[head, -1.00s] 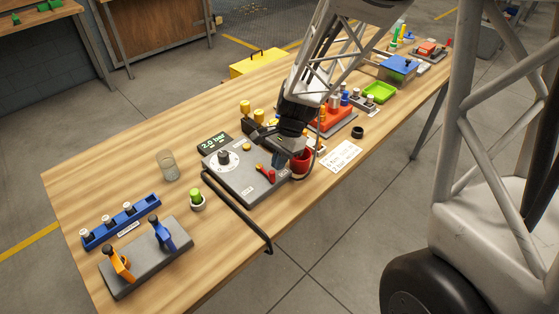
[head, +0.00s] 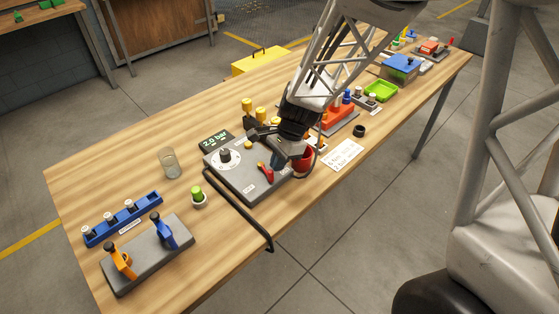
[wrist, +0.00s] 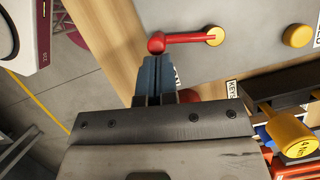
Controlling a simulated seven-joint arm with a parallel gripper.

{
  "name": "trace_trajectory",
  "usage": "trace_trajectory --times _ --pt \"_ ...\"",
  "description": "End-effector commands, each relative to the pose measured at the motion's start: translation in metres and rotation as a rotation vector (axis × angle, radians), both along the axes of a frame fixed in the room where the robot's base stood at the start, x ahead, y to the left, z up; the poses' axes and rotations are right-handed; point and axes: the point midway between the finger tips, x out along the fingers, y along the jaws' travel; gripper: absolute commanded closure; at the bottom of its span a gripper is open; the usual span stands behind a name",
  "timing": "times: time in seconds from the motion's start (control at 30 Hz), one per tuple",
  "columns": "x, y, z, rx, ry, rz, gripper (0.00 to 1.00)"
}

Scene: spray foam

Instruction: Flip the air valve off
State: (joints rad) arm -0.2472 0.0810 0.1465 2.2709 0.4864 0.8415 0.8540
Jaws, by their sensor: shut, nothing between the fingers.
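The air valve is a red lever (head: 265,172) on the right part of a grey panel (head: 232,186). In the wrist view the red lever (wrist: 187,39) runs from a yellow pivot to a rounded end at the left. My gripper (head: 275,165) is over the panel's right side, close to the lever. In the wrist view my gripper (wrist: 154,62) has its blue fingers shut and empty. Their tips are right at the lever's rounded end; I cannot tell if they touch. A label beside the fingers is partly hidden, with only "ON" readable.
A display (head: 215,141) reading 2.0 bar stands behind the panel, which carries a dark knob (head: 225,155). A black bar (head: 238,205) runs along the panel's front left. A red cup (head: 303,160) and yellow weights (head: 259,111) are close to my gripper.

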Motion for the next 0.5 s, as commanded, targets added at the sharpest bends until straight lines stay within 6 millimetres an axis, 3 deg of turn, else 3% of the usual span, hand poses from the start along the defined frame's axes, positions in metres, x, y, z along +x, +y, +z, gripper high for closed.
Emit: trace_trajectory --times 0.5 --pt "-0.020 0.023 0.000 0.000 0.000 -0.458 1.00"
